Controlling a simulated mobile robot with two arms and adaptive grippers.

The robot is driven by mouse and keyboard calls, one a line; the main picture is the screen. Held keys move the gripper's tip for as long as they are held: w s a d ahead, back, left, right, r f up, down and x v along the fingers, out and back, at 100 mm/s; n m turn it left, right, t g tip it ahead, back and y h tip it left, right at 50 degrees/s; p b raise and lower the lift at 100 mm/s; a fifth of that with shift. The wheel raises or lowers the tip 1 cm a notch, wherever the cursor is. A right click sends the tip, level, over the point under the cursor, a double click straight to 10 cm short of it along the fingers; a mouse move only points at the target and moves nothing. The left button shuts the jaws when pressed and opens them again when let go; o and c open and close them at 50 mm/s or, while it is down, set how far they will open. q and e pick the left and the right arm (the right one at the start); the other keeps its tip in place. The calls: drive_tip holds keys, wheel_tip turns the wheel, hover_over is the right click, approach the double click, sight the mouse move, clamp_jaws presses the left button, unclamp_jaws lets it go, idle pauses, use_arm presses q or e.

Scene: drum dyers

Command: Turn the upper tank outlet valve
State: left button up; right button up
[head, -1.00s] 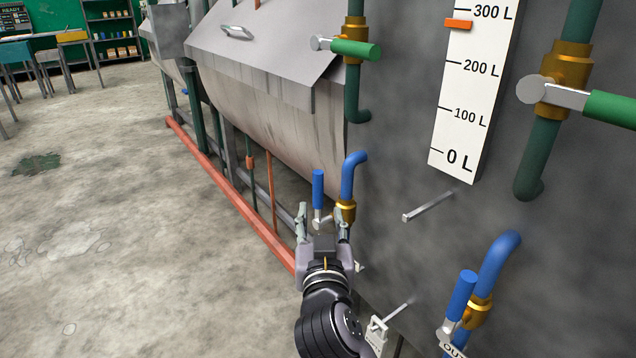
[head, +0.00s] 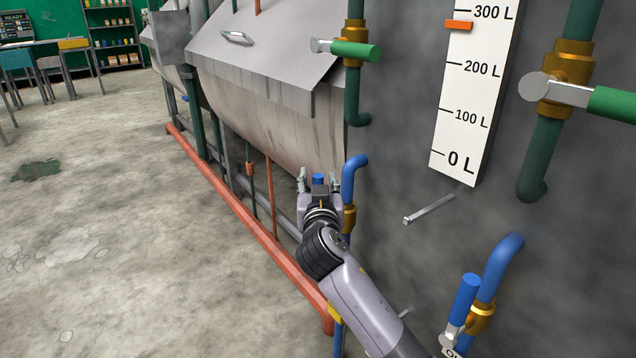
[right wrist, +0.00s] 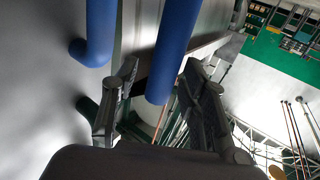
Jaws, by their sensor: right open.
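The farther blue outlet valve has a brass body (head: 349,218) on a bent blue pipe (head: 350,180) at the tank's left edge. The top of its blue handle (head: 318,180) shows between the fingers of my right gripper (head: 318,181); the rest of it is hidden behind the gripper. In the right wrist view, the blue handle (right wrist: 172,55) runs between the two open fingers (right wrist: 165,85), with gaps beside it. A second, nearer blue handle (head: 465,297) stands slightly tilted at lower right, beside a partly hidden label. My left gripper is not in view.
The grey tank wall (head: 410,260) is close on the right, with a metal bar (head: 430,210) sticking out. Green-handled valves (head: 354,50) are above. A drum dyer (head: 270,110) and a red floor pipe (head: 240,208) lie beyond.

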clamp_jaws()
idle(0.5)
idle(0.3)
